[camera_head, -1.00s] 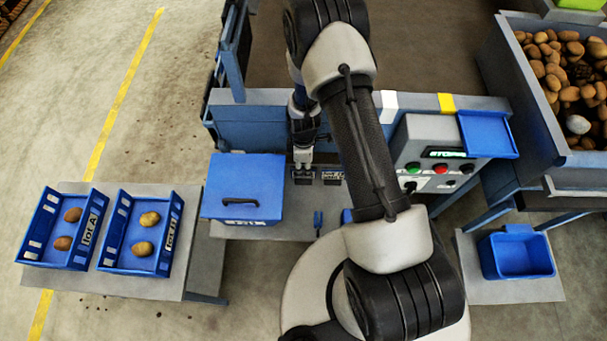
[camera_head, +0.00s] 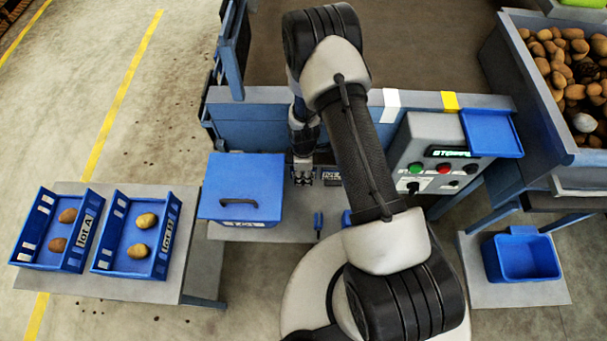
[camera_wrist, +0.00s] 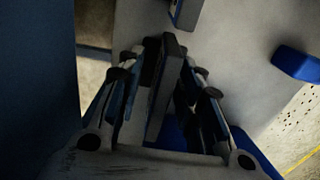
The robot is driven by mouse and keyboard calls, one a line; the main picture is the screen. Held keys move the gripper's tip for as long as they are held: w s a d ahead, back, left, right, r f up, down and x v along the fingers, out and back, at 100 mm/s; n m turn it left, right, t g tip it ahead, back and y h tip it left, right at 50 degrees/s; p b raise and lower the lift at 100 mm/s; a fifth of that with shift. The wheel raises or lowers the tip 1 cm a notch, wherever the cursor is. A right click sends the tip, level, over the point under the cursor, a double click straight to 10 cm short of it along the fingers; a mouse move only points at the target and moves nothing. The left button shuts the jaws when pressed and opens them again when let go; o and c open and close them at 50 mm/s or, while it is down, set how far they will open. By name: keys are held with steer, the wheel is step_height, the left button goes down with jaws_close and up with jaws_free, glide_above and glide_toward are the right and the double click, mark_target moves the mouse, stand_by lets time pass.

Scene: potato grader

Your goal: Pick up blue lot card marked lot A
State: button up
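My gripper (camera_head: 303,176) is at the low table in front of the machine, between the lidded blue box and a dark card-like piece (camera_head: 331,176). In the wrist view, my gripper (camera_wrist: 165,95) has its fingers on both sides of a thin upright dark-edged piece (camera_wrist: 166,85). A light gap shows beside the piece, so the fingers look open around it. Its face, colour and lettering cannot be read, so I cannot tell whether it is the lot A card. A second similar piece (camera_wrist: 187,12) stands beyond the fingertips.
The lidded blue box (camera_head: 241,192) stands left of my gripper. Left of it, crates marked lot A (camera_head: 76,247) and another lot (camera_head: 160,262) hold potatoes. The control panel (camera_head: 437,160) is on the right, with an empty blue bin (camera_head: 521,258) below.

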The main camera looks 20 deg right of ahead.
steer(key=shift+f, duration=0.1)
steer(key=shift+c, duration=0.3)
jaws_close()
stand_by(0.4)
